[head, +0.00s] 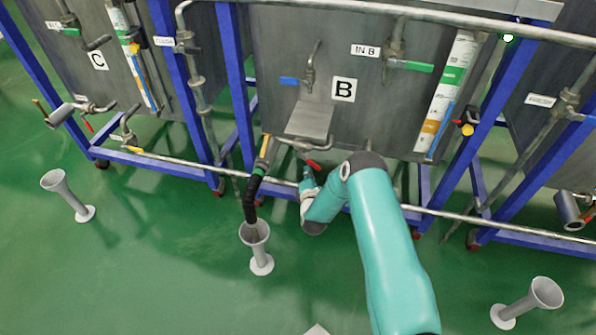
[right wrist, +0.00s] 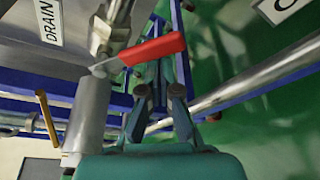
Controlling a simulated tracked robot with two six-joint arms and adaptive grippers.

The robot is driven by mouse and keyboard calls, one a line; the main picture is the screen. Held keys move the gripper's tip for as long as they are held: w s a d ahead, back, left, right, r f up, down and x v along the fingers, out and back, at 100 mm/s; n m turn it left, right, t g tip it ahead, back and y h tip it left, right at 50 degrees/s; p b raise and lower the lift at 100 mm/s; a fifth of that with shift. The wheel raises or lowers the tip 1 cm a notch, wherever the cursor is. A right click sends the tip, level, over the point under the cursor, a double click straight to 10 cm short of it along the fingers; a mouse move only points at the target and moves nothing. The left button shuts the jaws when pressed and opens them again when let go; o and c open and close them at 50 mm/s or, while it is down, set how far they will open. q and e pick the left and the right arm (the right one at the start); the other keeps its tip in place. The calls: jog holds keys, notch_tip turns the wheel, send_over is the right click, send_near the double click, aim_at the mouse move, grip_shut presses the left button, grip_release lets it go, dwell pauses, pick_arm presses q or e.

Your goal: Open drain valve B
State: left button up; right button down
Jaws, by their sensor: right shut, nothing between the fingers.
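Tank B (head: 270,70) stands at the centre back of the head view, with a "B" plate on its front. A valve with a red handle (head: 313,164) is on the pipework under it. In the right wrist view the red handle (right wrist: 152,50) sticks out from a grey pipe (right wrist: 88,115), beside a "DRAIN" label (right wrist: 47,20) whose end is cut off. My right gripper (right wrist: 160,93) is shut and empty, just below the handle in that view; I cannot tell whether they touch. In the head view my right gripper (head: 307,178) is small and partly hidden by its arm. My left gripper is out of view.
A black hose (head: 250,200) hangs above a grey funnel stand (head: 262,262). More funnels stand at left (head: 68,196) and right (head: 527,301). Blue frame legs (head: 238,85) and a long horizontal pipe (head: 450,216) lie near the arm. The green floor in front is mostly clear.

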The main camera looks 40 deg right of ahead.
jog(key=shift+s+d+r, duration=0.3)
jog(key=shift+s+r, duration=0.05)
jog(key=shift+r, duration=0.15)
jog(key=shift+s+d+r, duration=0.25)
jog(key=shift+s+r, duration=0.05)
jog(key=shift+r, duration=0.15)
jog(key=shift+s+d+r, duration=0.2)
jog(key=shift+r, duration=0.6)
jog(key=shift+d+r, duration=0.15)
jog(key=shift+r, duration=0.1)
jog(key=shift+f+b, duration=0.4)
jog(key=shift+f, duration=0.15)
send_near(316, 167)
jog(key=w+a, duration=0.2)
jog(key=shift+s+a+f, duration=0.4)
jog(key=shift+s+a, duration=0.1)
jog(key=shift+a, duration=0.05)
